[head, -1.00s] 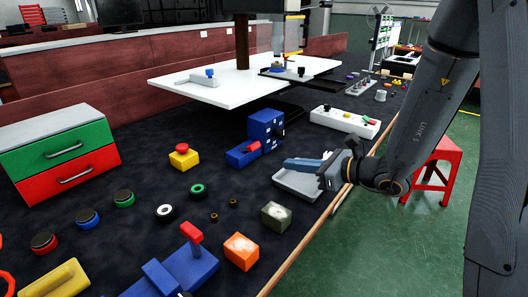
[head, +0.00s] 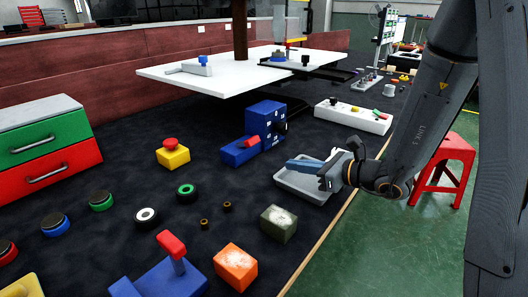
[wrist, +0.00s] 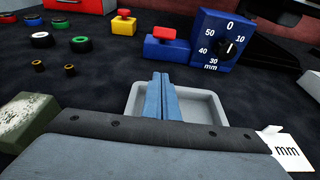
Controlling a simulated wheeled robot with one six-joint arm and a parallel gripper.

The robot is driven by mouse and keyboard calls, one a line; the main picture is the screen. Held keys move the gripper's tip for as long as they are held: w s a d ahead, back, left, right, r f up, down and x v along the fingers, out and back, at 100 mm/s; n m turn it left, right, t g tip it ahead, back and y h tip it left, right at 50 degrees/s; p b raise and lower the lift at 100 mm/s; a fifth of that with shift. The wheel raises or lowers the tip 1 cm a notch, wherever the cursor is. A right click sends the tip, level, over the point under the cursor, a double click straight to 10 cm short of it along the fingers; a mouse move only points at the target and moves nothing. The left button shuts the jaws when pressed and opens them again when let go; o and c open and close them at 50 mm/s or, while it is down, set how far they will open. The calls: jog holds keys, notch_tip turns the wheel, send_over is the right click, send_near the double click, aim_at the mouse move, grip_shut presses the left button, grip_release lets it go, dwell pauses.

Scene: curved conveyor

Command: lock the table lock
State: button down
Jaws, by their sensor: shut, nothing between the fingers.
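No part is labelled as the table lock, so I cannot tell for certain which it is. A blue block with a red lever (head: 241,149) stands beside a blue dial box (head: 266,122) on the dark worktop; the wrist view shows both, the red-topped block (wrist: 167,45) left of the dial (wrist: 228,42) marked in mm. A white raised table (head: 200,84) is behind them, with a blue-knobbed white block (head: 190,66) on it. My gripper (head: 296,165) is shut and empty, over a grey tray; its blue fingers (wrist: 163,80) point toward the blue block, apart from it.
The grey tray (head: 301,188) lies under my fingers. A yellow block with a red button (head: 172,153), a stone-like block (head: 279,223), an orange block (head: 235,267) and a blue lever base (head: 160,280) stand around. A white switch strip (head: 352,117) is behind right. The worktop's edge is right.

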aim_at(246, 143)
jog(key=x, duration=0.9)
jog(key=shift+a, duration=0.25)
jog(key=r, duration=0.1)
jog(key=w+a+r, duration=0.1)
jog(key=shift+w+a+r+p, duration=0.25)
jog(key=shift+a+r+p, duration=0.05)
jog(key=shift+a+r, duration=0.1)
jog(key=shift+w+a+r, duration=0.1)
jog(key=shift+r, duration=0.1)
jog(key=shift+r, duration=0.1)
